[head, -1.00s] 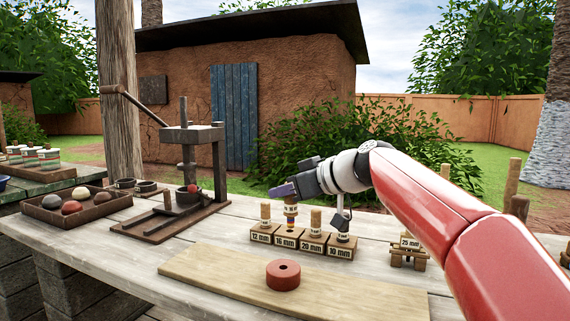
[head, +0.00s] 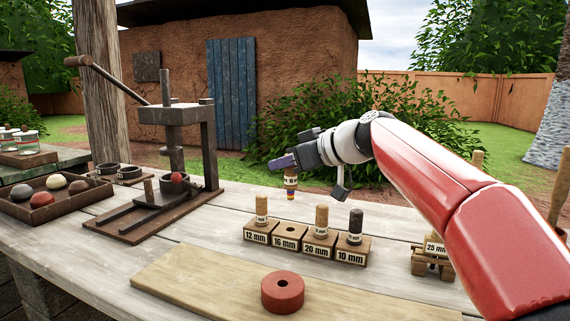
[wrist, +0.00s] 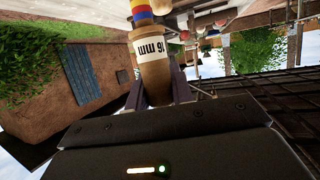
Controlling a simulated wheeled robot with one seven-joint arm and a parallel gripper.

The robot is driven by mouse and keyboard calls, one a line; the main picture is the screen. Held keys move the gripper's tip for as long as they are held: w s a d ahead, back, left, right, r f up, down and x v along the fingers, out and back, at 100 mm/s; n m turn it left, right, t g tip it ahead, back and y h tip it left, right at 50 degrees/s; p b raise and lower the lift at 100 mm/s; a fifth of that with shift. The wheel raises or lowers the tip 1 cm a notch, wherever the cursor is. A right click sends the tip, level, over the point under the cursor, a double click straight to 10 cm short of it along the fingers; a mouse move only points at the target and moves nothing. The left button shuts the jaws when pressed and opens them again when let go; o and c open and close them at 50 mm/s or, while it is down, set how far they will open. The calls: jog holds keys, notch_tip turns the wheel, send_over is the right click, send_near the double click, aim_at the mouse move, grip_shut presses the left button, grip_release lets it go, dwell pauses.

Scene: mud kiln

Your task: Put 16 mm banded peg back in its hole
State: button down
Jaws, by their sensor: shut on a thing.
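My gripper (head: 284,164) is shut on the 16 mm banded peg (head: 291,183) and holds it in the air above the row of blocks. The peg hangs upright with its coloured bands below. In the wrist view the peg (wrist: 152,68) sits between the fingers, with its white "16 mm" label upside down and yellow, blue and red bands beyond. The 16 mm block (head: 286,242) stands between the 12 mm and 20 mm blocks, and its top hole is empty. The peg is clear of the block.
Pegs stand in the 12 mm block (head: 257,237), the 20 mm block (head: 318,247) and the 10 mm block (head: 351,255). A red ring (head: 283,293) lies on the front board (head: 210,288). A dark press (head: 190,140) stands left. A 25 mm stand (head: 433,258) is right.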

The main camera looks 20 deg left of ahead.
aim_at(297, 185)
jog(key=shift+f+b, duration=2.8)
jog(key=shift+f, duration=0.15)
jog(key=shift+b, duration=0.4)
jog(key=shift+f+b, duration=1.45)
jog(key=shift+b, duration=0.05)
jog(key=shift+r, duration=0.15)
jog(key=shift+r+p, duration=0.95)
jog(key=shift+r, duration=0.05)
jog(key=shift+b, duration=0.3)
dwell(0.7)
jog(key=shift+f+b, duration=1.1)
jog(key=shift+b, duration=0.05)
